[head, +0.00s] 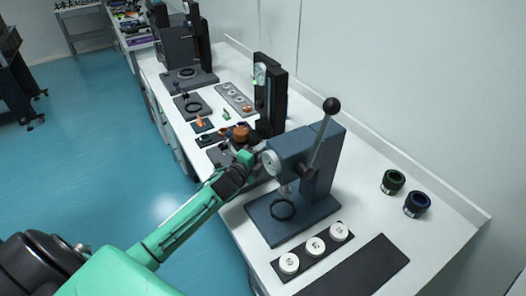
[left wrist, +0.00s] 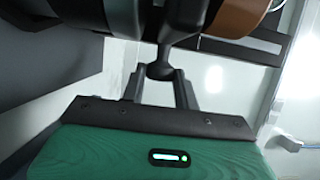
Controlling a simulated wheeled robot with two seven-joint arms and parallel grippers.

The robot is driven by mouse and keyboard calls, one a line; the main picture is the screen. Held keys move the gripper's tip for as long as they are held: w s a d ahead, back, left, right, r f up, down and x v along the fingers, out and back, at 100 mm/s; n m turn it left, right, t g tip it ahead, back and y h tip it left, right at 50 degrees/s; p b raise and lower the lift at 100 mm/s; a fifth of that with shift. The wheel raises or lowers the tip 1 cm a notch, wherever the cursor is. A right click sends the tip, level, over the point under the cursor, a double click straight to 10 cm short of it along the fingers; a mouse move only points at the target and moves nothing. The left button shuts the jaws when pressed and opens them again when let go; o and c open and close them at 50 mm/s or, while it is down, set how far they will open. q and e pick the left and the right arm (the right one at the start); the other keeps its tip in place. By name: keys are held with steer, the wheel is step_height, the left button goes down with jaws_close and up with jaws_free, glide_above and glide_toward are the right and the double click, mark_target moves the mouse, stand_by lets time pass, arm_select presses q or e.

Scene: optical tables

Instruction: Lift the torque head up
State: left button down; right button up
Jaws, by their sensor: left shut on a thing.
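My left gripper (head: 254,154) reaches in among the instruments on the bench, just left of the dial of a blue-grey press. In the left wrist view its fingers (left wrist: 160,78) are shut on a small dark rounded knob (left wrist: 160,70) on a dark stem. Above the knob is a large dark round body with a brown-orange band (left wrist: 240,16), cut off by the frame edge. In the head view a brown-orange capped part (head: 241,132) stands just beyond the gripper; I take it to be the torque head. Its lower part is hidden behind the gripper. My right gripper is not in view.
The blue-grey press (head: 291,157) with a black-ball lever stands close right of the gripper. A tall black instrument (head: 270,95) stands behind. White numbered discs (head: 315,246) lie in front; two dark rings (head: 393,182) sit at right. A wall runs along the bench's back.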

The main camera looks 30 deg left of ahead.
arm_select(q)
step_height(320, 180, up, 10)
steer(key=p, duration=0.6)
steer(key=shift+f+p, duration=0.15)
steer(key=shift+p, duration=0.2)
steer(key=c, duration=1.1)
jaws_free()
steer(key=shift+f, duration=0.1)
steer(key=shift+s+a+b, duration=0.35)
steer(key=shift+s+b, duration=0.4)
steer(key=shift+s, duration=1.55)
steer(key=shift+s+a+b, duration=0.3)
steer(key=shift+s+b, duration=0.45)
steer(key=shift+s, duration=1.5)
steer(key=shift+s+a+b, duration=0.35)
steer(key=shift+s+b, duration=0.4)
steer(key=shift+s, duration=1.55)
